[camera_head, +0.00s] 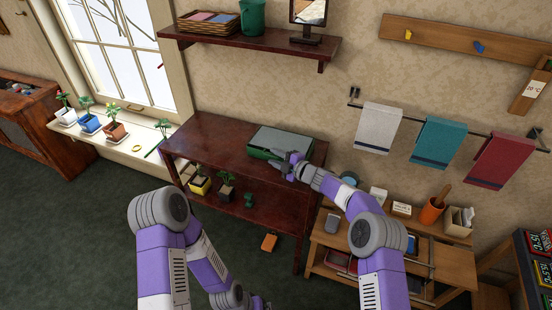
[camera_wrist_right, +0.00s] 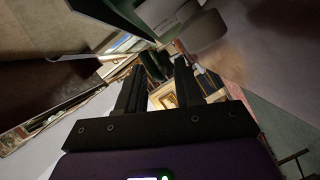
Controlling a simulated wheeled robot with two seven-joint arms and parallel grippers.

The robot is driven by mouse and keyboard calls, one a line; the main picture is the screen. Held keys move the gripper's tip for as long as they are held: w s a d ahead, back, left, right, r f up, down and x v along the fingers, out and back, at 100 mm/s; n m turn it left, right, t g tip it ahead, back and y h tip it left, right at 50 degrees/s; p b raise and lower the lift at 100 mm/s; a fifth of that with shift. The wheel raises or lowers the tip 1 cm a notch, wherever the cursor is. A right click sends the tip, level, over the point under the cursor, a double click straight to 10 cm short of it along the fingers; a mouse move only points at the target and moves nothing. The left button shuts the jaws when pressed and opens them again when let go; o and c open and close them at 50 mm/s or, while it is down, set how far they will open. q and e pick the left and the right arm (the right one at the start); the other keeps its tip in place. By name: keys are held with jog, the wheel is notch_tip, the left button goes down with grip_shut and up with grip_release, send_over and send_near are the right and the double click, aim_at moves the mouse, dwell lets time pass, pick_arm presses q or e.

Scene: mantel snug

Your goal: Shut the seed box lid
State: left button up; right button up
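The seed box (camera_head: 262,153) is a low green box on the right part of the dark red-brown table. Its grey lid (camera_head: 285,139) looks to lie over the top, flat or nearly so; I cannot tell whether it is fully down. My right gripper (camera_head: 277,163) is at the box's front side, partly covering it; contact cannot be made out. In the right wrist view its two fingers (camera_wrist_right: 158,85) stand apart, with a dark green edge showing beyond them. My left gripper (camera_head: 258,303) is low at the bottom edge, mostly cut off, far from the box.
The table (camera_head: 205,133) is bare left of the box. Its lower shelf holds potted plants (camera_head: 199,185). A wall shelf (camera_head: 250,40) hangs above, and a towel rail (camera_head: 445,119) is at the right. A wooden bench (camera_head: 440,258) with small items stands to the right.

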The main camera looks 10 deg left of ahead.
jog(key=p+v, duration=0.1)
jog(key=v, duration=0.5)
jog(key=shift+s+d+r, duration=0.1)
jog(key=shift+r, duration=0.05)
jog(key=shift+s+d+p, duration=0.35)
jog(key=shift+s+d, duration=0.05)
jog(key=shift+d, duration=0.1)
pick_arm(q)
jog(key=shift+r, duration=0.8)
jog(key=shift+c, duration=0.5)
